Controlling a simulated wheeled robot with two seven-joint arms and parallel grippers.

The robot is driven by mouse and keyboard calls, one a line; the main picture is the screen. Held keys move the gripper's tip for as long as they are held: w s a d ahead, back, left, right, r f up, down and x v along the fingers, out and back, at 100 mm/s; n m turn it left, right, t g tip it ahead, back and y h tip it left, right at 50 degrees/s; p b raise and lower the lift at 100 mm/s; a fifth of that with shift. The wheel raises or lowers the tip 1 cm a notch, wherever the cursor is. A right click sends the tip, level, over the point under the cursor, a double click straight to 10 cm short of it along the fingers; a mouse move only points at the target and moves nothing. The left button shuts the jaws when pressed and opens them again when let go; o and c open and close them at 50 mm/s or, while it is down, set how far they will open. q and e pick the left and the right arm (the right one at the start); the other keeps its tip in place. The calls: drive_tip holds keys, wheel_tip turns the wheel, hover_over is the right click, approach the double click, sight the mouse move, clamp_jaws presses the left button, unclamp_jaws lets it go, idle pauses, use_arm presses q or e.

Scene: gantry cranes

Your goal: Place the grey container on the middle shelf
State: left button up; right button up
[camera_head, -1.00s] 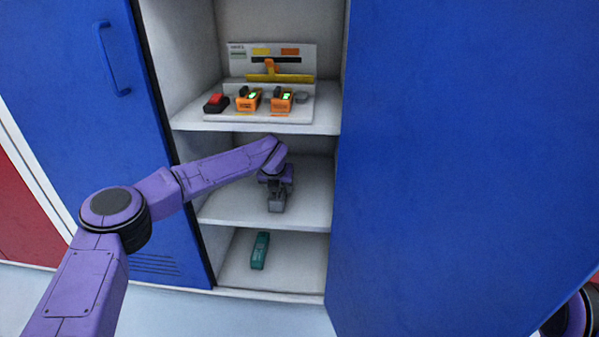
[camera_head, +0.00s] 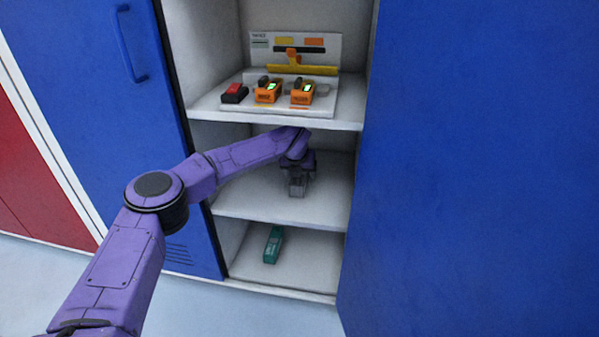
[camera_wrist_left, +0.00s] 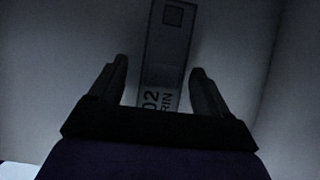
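The grey container (camera_wrist_left: 166,60) shows in the left wrist view as a long narrow box with dark lettering. It appears to lie on the middle shelf (camera_head: 255,203). My left gripper (camera_wrist_left: 160,72) is open, one finger on each side of the container's near end, with a visible gap at the left finger and a narrower one at the right. In the head view my left gripper (camera_head: 297,188) reaches down inside the middle compartment. It mostly hides the container there. My right gripper is out of view.
The upper shelf (camera_head: 345,124) is close above my left wrist and holds orange devices (camera_head: 268,91) and a red-black one (camera_head: 234,93). A green container (camera_head: 273,245) lies on the bottom shelf. An open blue door (camera_head: 480,170) blocks the right side.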

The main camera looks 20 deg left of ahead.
use_arm(q)
drive_tip(key=shift+r, duration=0.1)
drive_tip(key=shift+s+r+p, duration=0.2)
drive_tip(key=shift+r+p, duration=0.4)
drive_tip(key=s+d, duration=0.1)
drive_tip(key=s, duration=0.2)
drive_tip(key=s+p, duration=0.1)
drive_tip(key=s, duration=0.3)
drive_tip(key=s+d+p, duration=0.1)
drive_tip(key=s, duration=0.2)
drive_tip(key=shift+s+d, duration=0.55)
drive_tip(key=shift+s, duration=0.35)
drive_tip(key=shift+f, duration=0.1)
drive_tip(key=shift+s, duration=0.1)
